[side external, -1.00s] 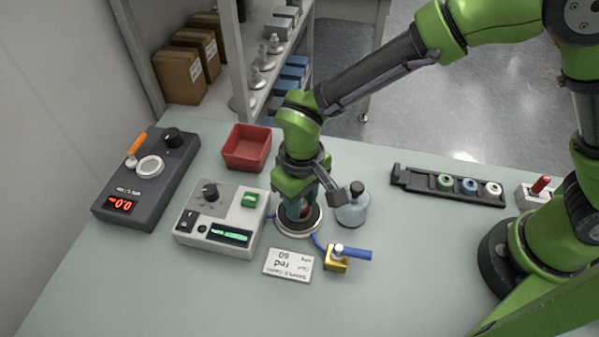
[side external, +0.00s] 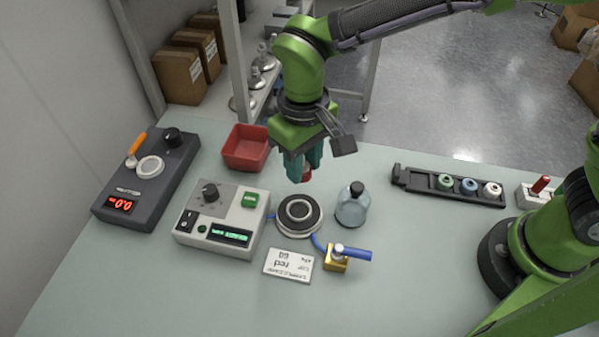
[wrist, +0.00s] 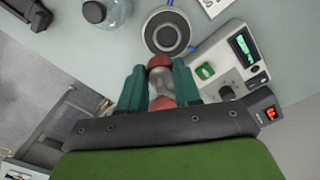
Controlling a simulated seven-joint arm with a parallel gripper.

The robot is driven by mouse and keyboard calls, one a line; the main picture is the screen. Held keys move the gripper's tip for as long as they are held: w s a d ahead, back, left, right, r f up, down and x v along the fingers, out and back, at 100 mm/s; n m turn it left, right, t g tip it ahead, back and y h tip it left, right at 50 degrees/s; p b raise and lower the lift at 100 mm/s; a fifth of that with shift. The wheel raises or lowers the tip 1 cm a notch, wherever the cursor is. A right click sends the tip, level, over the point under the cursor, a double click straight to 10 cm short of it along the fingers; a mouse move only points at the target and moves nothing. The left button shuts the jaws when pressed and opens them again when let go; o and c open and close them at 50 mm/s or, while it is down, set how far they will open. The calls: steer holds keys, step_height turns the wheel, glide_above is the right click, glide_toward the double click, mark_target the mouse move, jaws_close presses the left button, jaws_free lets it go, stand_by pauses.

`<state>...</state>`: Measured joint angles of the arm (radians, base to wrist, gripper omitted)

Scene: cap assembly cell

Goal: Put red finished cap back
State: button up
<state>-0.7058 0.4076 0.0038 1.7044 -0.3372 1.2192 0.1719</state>
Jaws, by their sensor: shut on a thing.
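My gripper (side external: 305,165) is raised above the table, between the red bin and the bottle. Its teal fingers are shut on the red cap (side external: 306,174), which shows only partly in the side view. In the wrist view the red cap (wrist: 160,62) sits between the two fingertips. The round pad with a dark ring (side external: 299,214) below is empty; it also shows in the wrist view (wrist: 167,32). A black rack (side external: 415,180) at the right holds a green cap (side external: 445,182), a blue cap (side external: 468,186) and a white cap (side external: 492,189); its left end looks bare.
A glass bottle with a black stopper (side external: 352,208) stands right of the pad. A control box (side external: 220,222), a dark scale box (side external: 148,180) and a red bin (side external: 246,148) are at left. A card (side external: 289,265) and a brass block (side external: 336,261) lie in front.

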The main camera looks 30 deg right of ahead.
steer(key=w+d+f, duration=0.1)
steer(key=w+d, duration=0.1)
steer(key=w, duration=0.1)
steer(key=w+d+f, duration=0.1)
steer(key=w+d, duration=0.1)
steer(key=w, duration=0.1)
steer(key=w+d+f, duration=0.1)
steer(key=w+d, duration=0.2)
steer(key=shift+d+f, duration=0.1)
steer(key=shift+f, duration=0.1)
steer(key=shift+w+f, duration=0.15)
steer(key=shift+f, duration=3.1)
steer(key=shift+f, duration=0.3)
steer(key=shift+f, duration=0.3)
steer(key=shift+f, duration=0.1)
steer(key=o, duration=0.8)
steer(key=shift+c, duration=0.2)
